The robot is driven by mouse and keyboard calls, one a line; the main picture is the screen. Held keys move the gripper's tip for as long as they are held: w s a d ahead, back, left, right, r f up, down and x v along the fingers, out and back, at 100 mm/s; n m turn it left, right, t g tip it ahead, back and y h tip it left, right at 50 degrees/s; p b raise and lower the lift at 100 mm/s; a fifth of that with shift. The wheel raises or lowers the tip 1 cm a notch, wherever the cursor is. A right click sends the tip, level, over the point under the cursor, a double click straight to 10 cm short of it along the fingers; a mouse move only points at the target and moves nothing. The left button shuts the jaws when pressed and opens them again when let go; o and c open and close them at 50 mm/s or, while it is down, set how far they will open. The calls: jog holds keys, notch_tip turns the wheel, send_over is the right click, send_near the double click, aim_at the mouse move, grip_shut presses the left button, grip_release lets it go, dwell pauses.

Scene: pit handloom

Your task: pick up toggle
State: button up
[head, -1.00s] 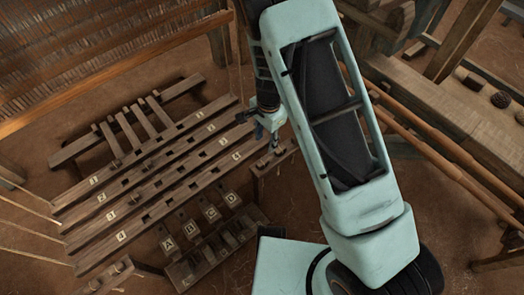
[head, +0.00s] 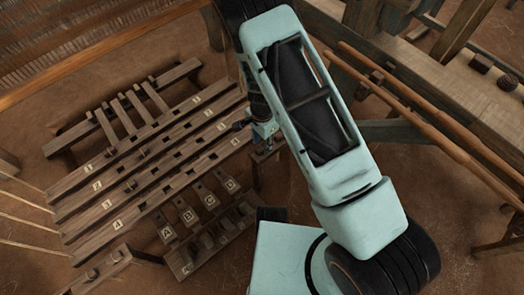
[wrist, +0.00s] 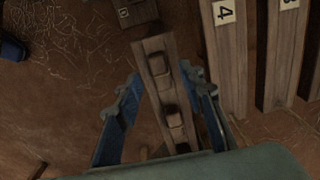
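My gripper (wrist: 161,80) is open in the wrist view, with its two blue fingers on either side of a narrow wooden rail (wrist: 153,89). Small wooden blocks that look like toggles (wrist: 173,116) sit along this rail between the fingers. One is near the fingertips (wrist: 158,65); another lies closer to the palm. I see no contact between fingers and blocks. In the head view my gripper (head: 264,138) points down over the small rail stand (head: 266,156), at the right end of the long numbered bars. The toggles are too small to make out there.
Numbered bars (head: 130,183) lie left of my gripper; bar 4 (wrist: 224,60) is close on the right in the wrist view. Lettered pedals (head: 188,214) stand below. A wooden loom frame with long poles (head: 420,115) is at right. Bare floor (wrist: 60,110) shows left of the rail.

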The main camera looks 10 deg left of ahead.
notch_tip(320, 180, down, 2)
jog(key=shift+f, duration=0.15)
grip_shut()
dwell(0.3)
